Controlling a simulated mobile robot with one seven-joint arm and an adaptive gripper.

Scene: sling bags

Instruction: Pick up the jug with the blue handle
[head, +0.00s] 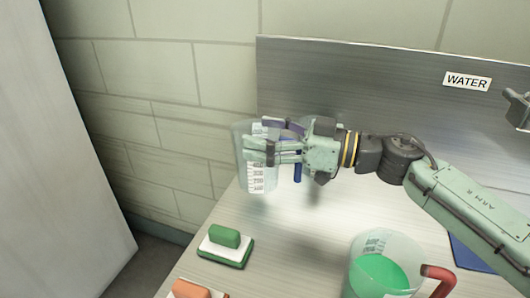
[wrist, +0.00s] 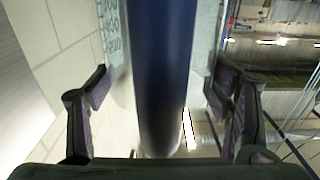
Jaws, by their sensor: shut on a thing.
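The jug with the blue handle (head: 257,180) is a clear measuring jug with white scale marks, near the far left of the counter in the head view. Its blue handle (head: 297,168) faces right, toward my arm. My gripper (head: 270,152) is shut on this jug, with its fingers at the jug's upper part. In the wrist view the blue handle (wrist: 163,75) runs down the middle between the two fingers (wrist: 160,105). The fingers partly hide the jug. I cannot tell whether its base touches the counter.
A jug with a red handle (head: 395,243), holding green liquid, stands at the front right. A green block on a base (head: 225,245) and an orange block (head: 190,290) lie at the front left. A metal panel with a WATER label (head: 467,81) stands behind the counter.

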